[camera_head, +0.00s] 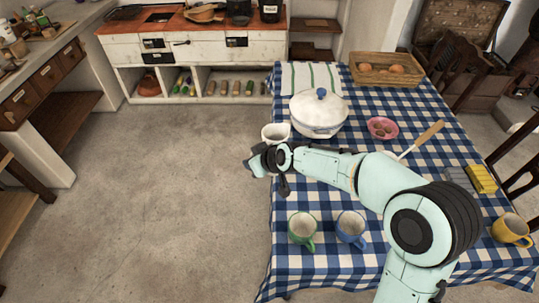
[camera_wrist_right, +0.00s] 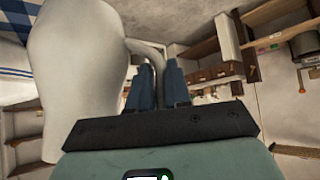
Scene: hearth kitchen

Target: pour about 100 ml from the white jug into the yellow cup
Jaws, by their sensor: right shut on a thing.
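The white jug (camera_head: 276,132) shows in the head view at the table's left edge, just beyond my right gripper (camera_head: 262,162). My forearm and hand hide its lower part. In the right wrist view the white jug (camera_wrist_right: 80,75) fills the left side, and the fingers of my right gripper (camera_wrist_right: 158,82) are shut on its handle. I cannot tell whether the jug touches the table. The yellow cup (camera_head: 508,230) stands upright at the table's right edge, well away from the jug. My left gripper is not in view.
A green cup (camera_head: 302,229) and a blue cup (camera_head: 350,228) stand at the table's front left. A white lidded pot (camera_head: 318,117) stands behind the jug. A pink bowl (camera_head: 382,128), a wooden-handled utensil (camera_head: 427,137) and a yellow item (camera_head: 481,179) lie farther right.

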